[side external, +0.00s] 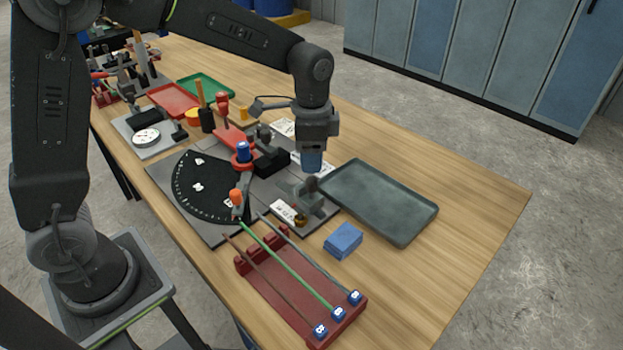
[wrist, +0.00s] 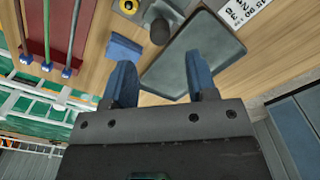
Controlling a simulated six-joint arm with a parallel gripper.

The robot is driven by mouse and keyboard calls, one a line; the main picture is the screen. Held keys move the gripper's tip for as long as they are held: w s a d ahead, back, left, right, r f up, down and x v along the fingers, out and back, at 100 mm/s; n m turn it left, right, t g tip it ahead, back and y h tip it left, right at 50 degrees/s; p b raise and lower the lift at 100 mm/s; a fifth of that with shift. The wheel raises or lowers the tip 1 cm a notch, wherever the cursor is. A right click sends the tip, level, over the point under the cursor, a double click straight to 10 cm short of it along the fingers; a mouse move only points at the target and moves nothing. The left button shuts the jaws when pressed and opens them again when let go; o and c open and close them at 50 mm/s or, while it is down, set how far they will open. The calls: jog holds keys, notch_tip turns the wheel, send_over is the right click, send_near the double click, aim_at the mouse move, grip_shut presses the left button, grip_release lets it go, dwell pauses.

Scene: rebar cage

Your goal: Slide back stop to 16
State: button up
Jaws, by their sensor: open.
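The bending fixture is a dark plate (side external: 215,232) with a black half-round angle dial (side external: 195,187). A grey block with a dark knob (side external: 307,188), which looks like the back stop, sits at the fixture's right side near white printed labels (side external: 288,212). In the wrist view a dark round knob (wrist: 160,31) shows at the top middle. A white number strip (wrist: 240,12) is at top right, partly cut off; I cannot read the stop's setting. My gripper (side external: 312,162) is open and empty above the fixture's right side. Its blue fingers (wrist: 161,80) are apart, with nothing between them.
A grey-green tray (side external: 380,200) lies right of the fixture. A blue block (side external: 343,240) lies in front, beside a red rack (side external: 300,290) holding several rods. The table's right end is clear.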

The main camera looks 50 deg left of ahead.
aim_at(311, 179)
notch_tip(311, 179, down, 7)
jog(key=shift+f, duration=0.1)
jog(key=shift+c, duration=0.3)
grip_shut()
dwell(0.4)
